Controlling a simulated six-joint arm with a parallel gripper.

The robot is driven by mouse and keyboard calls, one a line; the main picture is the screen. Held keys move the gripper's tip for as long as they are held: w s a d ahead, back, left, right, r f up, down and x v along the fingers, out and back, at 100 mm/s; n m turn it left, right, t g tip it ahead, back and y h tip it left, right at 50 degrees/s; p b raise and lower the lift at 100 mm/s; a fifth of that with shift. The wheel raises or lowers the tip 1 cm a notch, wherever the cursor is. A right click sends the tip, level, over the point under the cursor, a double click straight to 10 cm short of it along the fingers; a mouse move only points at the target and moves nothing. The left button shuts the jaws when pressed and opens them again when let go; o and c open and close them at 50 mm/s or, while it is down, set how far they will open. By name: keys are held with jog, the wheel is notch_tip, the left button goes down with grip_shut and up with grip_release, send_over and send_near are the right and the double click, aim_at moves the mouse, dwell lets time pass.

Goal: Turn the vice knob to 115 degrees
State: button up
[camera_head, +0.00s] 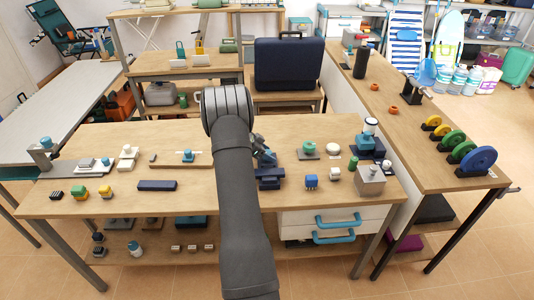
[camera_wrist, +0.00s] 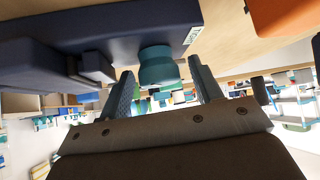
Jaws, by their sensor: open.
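In the wrist view a round teal knob (camera_wrist: 158,68) sticks out from a dark blue body with a white label, which I take for the vice (camera_wrist: 120,40). My gripper (camera_wrist: 160,66) is open, and the knob shows between its two fingertips with a gap on each side. I cannot tell how deep the knob sits between the fingers, or its angle. In the head view a dark blue piece (camera_head: 271,180), likely the vice, stands on the bench just right of my arm. My arm hides the knob and most of my gripper there.
The wooden bench (camera_head: 220,208) holds several small fixtures, including a dark blue bar (camera_head: 157,185) left of my arm and a grey box (camera_head: 370,180) at the right. A dark blue case (camera_head: 288,65) stands behind. An orange object (camera_wrist: 285,20) shows at upper right in the wrist view.

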jog(key=shift+c, duration=0.2)
jog(key=c, duration=1)
jog(key=shift+o, duration=0.2)
jog(key=shift+m, duration=0.3)
jog(key=m+g, duration=0.3)
jog(key=m, duration=0.1)
jog(key=shift+w+f+g, duration=0.1)
jog(key=shift+g, duration=0.3)
jog(key=m+g+y, duration=0.1)
jog(key=m+g, duration=0.2)
jog(key=m, duration=0.2)
jog(key=shift+m+g, duration=0.4)
jog(key=shift+y, duration=0.3)
